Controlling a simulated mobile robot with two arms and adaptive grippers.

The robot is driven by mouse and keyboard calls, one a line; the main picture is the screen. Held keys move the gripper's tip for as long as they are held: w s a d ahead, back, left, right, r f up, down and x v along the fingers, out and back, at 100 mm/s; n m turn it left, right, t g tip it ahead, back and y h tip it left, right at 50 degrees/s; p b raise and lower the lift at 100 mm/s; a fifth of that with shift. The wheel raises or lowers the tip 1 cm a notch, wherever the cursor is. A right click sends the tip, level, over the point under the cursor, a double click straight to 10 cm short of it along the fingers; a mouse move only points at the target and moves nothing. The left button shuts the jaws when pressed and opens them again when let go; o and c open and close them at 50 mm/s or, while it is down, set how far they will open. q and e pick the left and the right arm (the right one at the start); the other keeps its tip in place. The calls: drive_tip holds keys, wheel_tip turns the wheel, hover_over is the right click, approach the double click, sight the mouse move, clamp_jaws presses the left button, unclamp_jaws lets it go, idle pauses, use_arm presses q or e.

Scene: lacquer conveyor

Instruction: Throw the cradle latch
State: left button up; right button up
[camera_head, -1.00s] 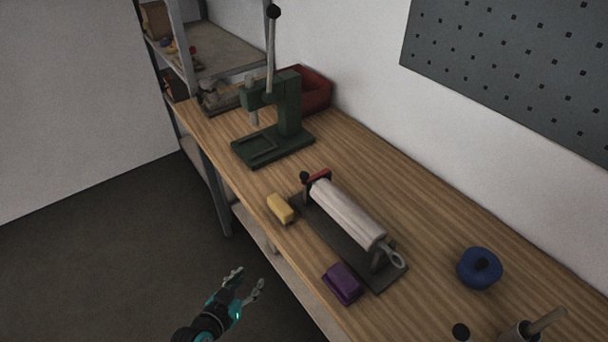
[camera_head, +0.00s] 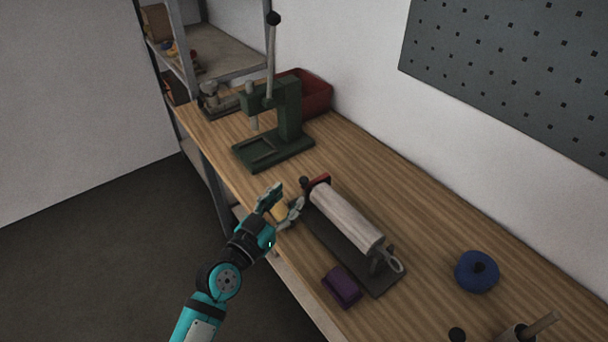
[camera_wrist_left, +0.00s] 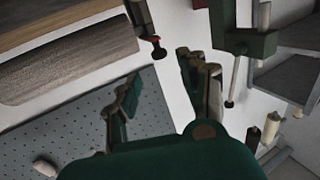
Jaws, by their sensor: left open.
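The cradle (camera_head: 336,241) is a dark base on the bench. It bears a long pale wooden roller (camera_head: 345,215), which also shows in the left wrist view (camera_wrist_left: 70,62). At its far end is a red latch (camera_head: 318,182) with a black knob (camera_head: 304,182). In the left wrist view the latch (camera_wrist_left: 141,20) shows red, with its dark knob hanging beyond the fingers. My left gripper (camera_head: 287,199) is open and empty over the bench's front edge, just left of the latch end and apart from the knob. My right gripper is not in view.
A purple block (camera_head: 342,286) lies at the cradle's near end. A green press (camera_head: 288,112) and a red bin (camera_head: 312,92) stand farther back. A blue round object (camera_head: 477,271) is at right.

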sight(305, 178)
use_arm(q)
drive_tip(key=x, duration=0.8)
drive_tip(key=shift+a+p, duration=0.1)
drive_tip(key=shift+p, duration=0.25)
drive_tip(key=shift+c, duration=0.3)
clamp_jaws()
drive_tip(key=shift+f, duration=0.1)
drive_tip(key=shift+w+f, duration=0.15)
drive_tip(key=shift+f, duration=0.15)
